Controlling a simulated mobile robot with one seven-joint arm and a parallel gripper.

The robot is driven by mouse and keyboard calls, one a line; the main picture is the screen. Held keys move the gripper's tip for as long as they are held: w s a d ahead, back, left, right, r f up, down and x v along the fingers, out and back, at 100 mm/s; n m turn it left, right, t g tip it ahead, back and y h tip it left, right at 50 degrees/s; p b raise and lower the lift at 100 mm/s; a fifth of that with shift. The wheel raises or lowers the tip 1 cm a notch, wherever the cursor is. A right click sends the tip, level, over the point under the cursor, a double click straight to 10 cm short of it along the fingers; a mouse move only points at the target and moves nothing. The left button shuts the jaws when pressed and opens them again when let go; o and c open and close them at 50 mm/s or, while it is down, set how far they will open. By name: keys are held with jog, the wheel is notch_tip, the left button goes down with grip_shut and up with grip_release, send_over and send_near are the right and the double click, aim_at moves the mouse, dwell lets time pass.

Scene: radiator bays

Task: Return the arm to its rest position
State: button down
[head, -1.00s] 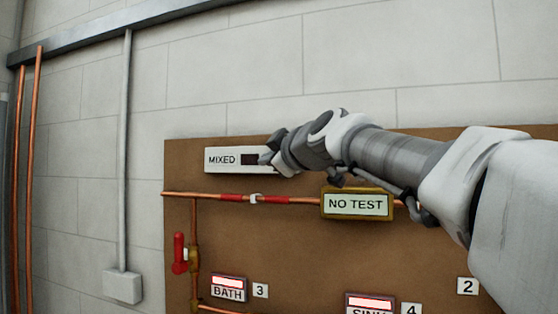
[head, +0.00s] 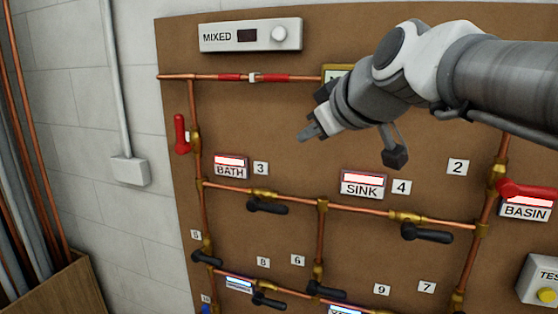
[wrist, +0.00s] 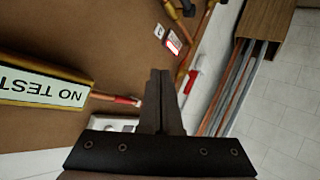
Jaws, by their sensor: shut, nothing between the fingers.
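My gripper (head: 312,133) is in front of the upper middle of the brown pipe board (head: 270,130) in the head view. Its fingers point left and down and are shut with nothing between them. The shut fingers also show in the wrist view (wrist: 160,85). The arm reaches in from the right edge of the head view and hides part of the board. The white MIXED box (head: 250,36), with a dark window and a round knob, is up and left of my gripper and apart from it.
Copper pipes with black-handled valves (head: 268,207) cover the lower board. Red handles stand at the left (head: 181,134) and right (head: 525,191). A wooden bin of pipes (head: 60,285) stands at lower left.

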jog(key=s+d+f+m+g+h, duration=0.2)
jog(key=s+d+f+m+g, duration=0.1)
jog(key=s+f, duration=0.7)
jog(key=s+d+f+m+g+h, duration=0.2)
jog(key=s+d+f+m, duration=0.3)
jog(key=s+f, duration=0.5)
notch_tip(320, 180, down, 3)
jog(key=shift+d+f+m+g+h, duration=0.15)
jog(key=shift+d+m+g+h, duration=0.2)
jog(key=shift+d, duration=0.2)
jog(key=shift+d, duration=0.1)
